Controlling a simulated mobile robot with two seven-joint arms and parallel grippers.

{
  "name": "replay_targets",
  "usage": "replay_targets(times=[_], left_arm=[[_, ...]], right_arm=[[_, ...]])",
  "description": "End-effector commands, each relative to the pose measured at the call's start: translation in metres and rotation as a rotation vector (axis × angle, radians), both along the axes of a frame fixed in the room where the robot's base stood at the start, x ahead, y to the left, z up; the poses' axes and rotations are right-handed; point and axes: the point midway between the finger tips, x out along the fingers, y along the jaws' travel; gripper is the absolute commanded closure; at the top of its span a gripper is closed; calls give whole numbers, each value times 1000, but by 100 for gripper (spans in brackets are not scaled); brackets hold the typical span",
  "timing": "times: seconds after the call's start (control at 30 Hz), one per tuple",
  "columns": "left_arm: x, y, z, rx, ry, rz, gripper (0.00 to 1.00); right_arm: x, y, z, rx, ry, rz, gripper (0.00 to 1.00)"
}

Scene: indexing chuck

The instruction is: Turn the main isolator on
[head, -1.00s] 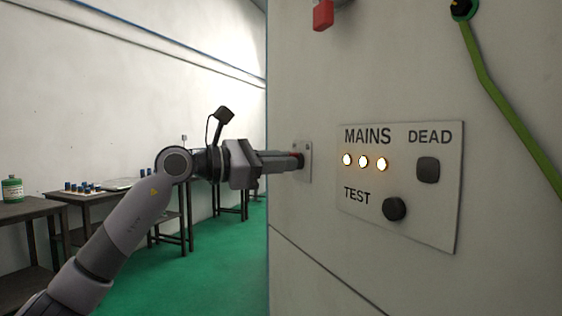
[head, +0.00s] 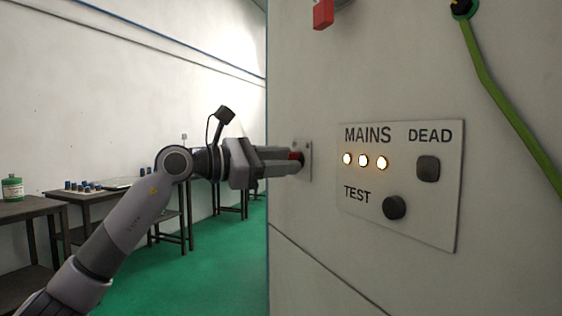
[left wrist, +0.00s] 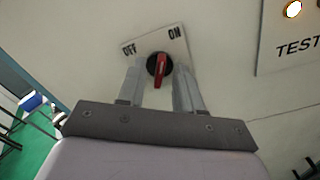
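The main isolator has a red handle on a round black base (left wrist: 159,66), set on a pale plate (left wrist: 146,47) marked OFF at left and ON at right. The handle runs nearly upright in the left wrist view; which mark it points to is unclear. My left gripper (left wrist: 160,84) is open, with one finger on each side of the handle and visible gaps between. In the head view the left gripper (head: 296,160) is at the plate (head: 308,160), and a bit of red (head: 294,155) shows between its fingers. My right gripper is not in view.
A panel (head: 445,215) right of the isolator has three lit MAINS lamps (head: 364,160), a dark DEAD indicator (head: 428,169) and a black TEST knob (head: 394,207). A red block (head: 323,14) and green cable (head: 500,95) are above. Tables (head: 105,195) stand at left.

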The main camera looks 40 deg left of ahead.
Motion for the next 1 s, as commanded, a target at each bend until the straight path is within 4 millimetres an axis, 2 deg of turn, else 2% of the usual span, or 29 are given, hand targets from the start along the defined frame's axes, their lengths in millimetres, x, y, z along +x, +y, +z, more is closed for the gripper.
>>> replay_targets(times=[0.17,0.43,0.6,1.0], left_arm=[[-9,7,-2,-1,-1,3,65],[-44,28,-3,3,0,3,65],[-58,36,-2,1,0,2,65],[-61,37,0,0,0,-1,65]], right_arm=[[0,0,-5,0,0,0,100],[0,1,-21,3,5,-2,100],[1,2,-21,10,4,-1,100],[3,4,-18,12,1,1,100]])
